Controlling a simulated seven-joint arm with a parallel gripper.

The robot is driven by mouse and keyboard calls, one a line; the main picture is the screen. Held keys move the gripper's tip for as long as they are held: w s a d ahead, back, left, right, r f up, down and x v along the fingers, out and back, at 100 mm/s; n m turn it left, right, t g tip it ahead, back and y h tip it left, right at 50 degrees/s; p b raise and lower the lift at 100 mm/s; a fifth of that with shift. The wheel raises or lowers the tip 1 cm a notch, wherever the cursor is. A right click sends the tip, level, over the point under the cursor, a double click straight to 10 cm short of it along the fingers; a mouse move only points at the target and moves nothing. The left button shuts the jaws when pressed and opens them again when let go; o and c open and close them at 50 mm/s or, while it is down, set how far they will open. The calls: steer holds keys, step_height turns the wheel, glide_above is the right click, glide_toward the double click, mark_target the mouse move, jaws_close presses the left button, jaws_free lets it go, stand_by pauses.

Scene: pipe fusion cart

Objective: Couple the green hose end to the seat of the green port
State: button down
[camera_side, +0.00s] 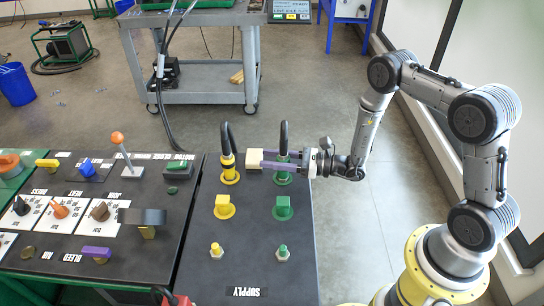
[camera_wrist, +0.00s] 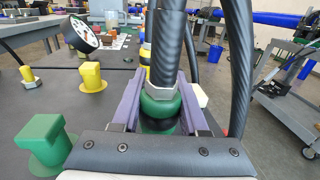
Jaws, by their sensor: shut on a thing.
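The green hose end (camera_wrist: 160,104) has a metal collar and a black hose rising from it. It also shows in the side view (camera_side: 283,157). My gripper (camera_wrist: 160,98) has its purple fingers shut on it from both sides; in the side view, my gripper (camera_side: 281,161) reaches in from the right. The hose end is upright over the green port (camera_side: 283,178) at the back right of the panel. A black band and some green show below it in the wrist view. I cannot tell whether it is fully down on the seat, as the fingers cover the joint.
A yellow hose end (camera_side: 228,165) stands in its port to the left. A pale block (camera_side: 254,161) shows by my fingertips. A green knob (camera_side: 283,207) and a yellow knob (camera_side: 223,205) stand in front. A grey cart (camera_side: 200,85) stands behind.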

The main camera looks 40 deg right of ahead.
steer(key=shift+c, duration=1.7)
jaws_free()
steer(key=v, duration=1.3)
steer(key=shift+s+d, duration=0.3)
steer(key=shift+a, duration=0.1)
